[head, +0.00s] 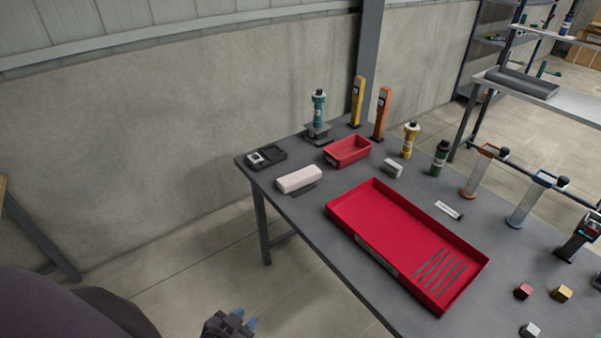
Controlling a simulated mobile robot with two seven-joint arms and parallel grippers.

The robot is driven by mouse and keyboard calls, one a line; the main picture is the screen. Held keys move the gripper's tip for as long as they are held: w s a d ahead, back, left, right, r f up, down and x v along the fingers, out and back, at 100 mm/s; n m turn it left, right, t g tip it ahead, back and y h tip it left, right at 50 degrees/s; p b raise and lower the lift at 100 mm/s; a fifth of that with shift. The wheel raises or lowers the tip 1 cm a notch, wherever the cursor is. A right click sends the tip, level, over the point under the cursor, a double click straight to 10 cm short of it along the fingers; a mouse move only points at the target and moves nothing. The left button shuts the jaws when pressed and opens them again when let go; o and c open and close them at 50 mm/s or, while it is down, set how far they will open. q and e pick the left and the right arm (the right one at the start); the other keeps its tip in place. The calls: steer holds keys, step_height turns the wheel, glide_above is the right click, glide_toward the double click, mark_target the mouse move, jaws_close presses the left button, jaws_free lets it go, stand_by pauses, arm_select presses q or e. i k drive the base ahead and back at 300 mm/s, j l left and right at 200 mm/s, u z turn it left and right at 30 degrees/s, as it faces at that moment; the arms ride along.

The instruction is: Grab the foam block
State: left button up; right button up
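A pale pinkish-white block (299,179), which looks like the foam block, lies on the left part of the grey table, near its front edge. A thin dark piece shows at its lower right side. My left gripper (243,322) is at the bottom of the head view, below and in front of the table, well apart from the block. Its blue fingertips show, but it is small and partly cut off, so its opening is unclear. My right gripper is not in view.
A large red tray (345,217) lies right of the block. A small red bin (349,160), a black box (267,157), a teal bottle on a stand (318,108) and a white-grey box (392,168) stand around it. A concrete wall (180,140) rises behind the table.

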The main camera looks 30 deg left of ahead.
mark_target(289, 183)
steer(key=i+j+z, duration=0.35)
steer(key=j, duration=1.05)
steer(key=j+z, duration=0.35)
steer(key=j, duration=1.05)
steer(key=j+z, duration=0.4)
steer(key=j, duration=1.05)
steer(key=k+j+z, duration=0.1)
steer(key=j, duration=0.25)
steer(key=k+j+z, duration=0.1)
steer(key=j, duration=0.25)
steer(key=k+j+z, duration=0.1)
steer(key=j, duration=0.25)
steer(key=k+j+z, duration=0.1)
steer(key=k+j, duration=0.15)
